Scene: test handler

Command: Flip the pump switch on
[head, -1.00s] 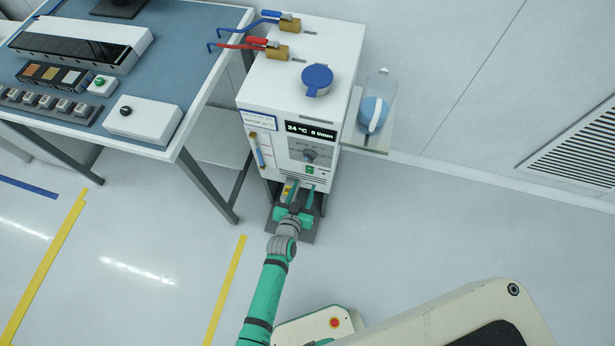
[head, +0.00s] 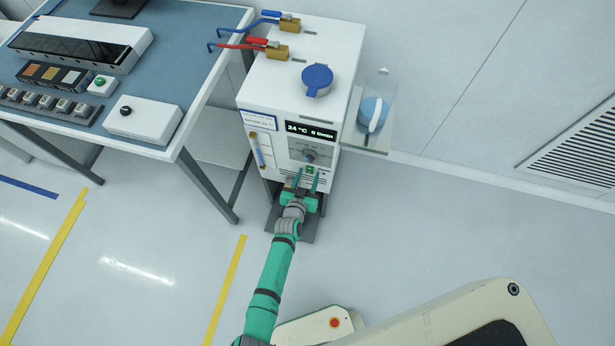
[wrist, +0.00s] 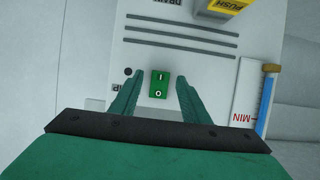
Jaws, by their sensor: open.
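The pump switch, a green rocker marked I and O, sits low on the front of the white unit in the head view (head: 310,169). In the wrist view the switch (wrist: 159,86) shows between my fingers, with I toward the top of the picture and O toward the bottom. Which side is pressed in I cannot tell. My gripper (head: 306,181) is open and empty in front of the panel, its two fingers on either side of the switch in the wrist view (wrist: 158,77). Contact with the panel is not clear. The unit's display (head: 311,131) reads 24 °C and 0 l/min.
A level gauge (wrist: 264,102) and a yellow part marked PUSH (wrist: 223,7) are nearby on the panel.

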